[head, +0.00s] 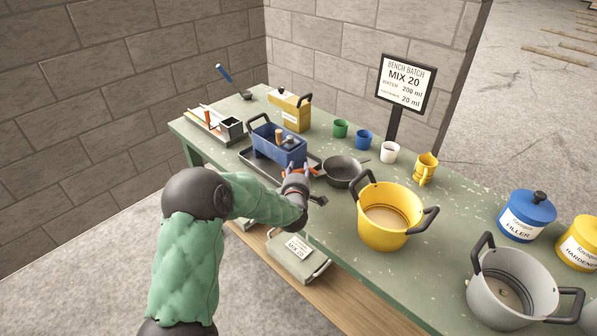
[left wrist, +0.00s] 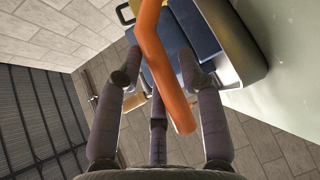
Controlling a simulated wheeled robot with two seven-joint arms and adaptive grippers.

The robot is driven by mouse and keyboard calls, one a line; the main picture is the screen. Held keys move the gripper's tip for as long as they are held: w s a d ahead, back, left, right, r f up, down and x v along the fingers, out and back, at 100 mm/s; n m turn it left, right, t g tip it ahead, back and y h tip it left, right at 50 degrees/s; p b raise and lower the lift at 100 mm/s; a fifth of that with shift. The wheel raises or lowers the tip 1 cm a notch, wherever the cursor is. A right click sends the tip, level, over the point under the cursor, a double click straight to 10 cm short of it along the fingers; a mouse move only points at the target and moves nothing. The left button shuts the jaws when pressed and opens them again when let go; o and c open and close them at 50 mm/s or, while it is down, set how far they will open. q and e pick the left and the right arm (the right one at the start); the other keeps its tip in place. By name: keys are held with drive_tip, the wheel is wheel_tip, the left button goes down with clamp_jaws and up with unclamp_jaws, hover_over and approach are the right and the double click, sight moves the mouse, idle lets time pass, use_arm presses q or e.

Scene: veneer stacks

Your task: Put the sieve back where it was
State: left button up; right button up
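A dark, round, shallow vessel (head: 343,171) with a short handle at its far right stands on the bench; it may be the sieve, but its mesh is too small to tell. My left gripper (head: 297,172) is at the bench's front edge, left of this vessel and in front of the blue toolbox (head: 278,146). In the left wrist view its fingers (left wrist: 165,78) are spread apart, with a bent orange bar (left wrist: 165,65) running between and across them. I cannot tell what the bar belongs to. My right gripper is not in view.
A yellow pot (head: 388,238) stands right of the dark vessel. Green (head: 340,129), blue (head: 363,140) and white (head: 389,152) cups stand behind, near a sign (head: 405,86). A grey pot (head: 512,304) is at the right. A grey case (head: 297,262) lies below the bench top.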

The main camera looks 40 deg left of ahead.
use_arm(q)
drive_tip(key=shift+r, duration=0.15)
drive_tip(key=shift+s+d+r+p, duration=0.1)
drive_tip(key=shift+s+d+p, duration=0.1)
drive_tip(key=shift+p, duration=0.15)
drive_tip(key=p+v, duration=0.2)
drive_tip(key=v, duration=0.9)
drive_tip(key=shift+s, duration=0.2)
drive_tip(key=shift+d, duration=0.15)
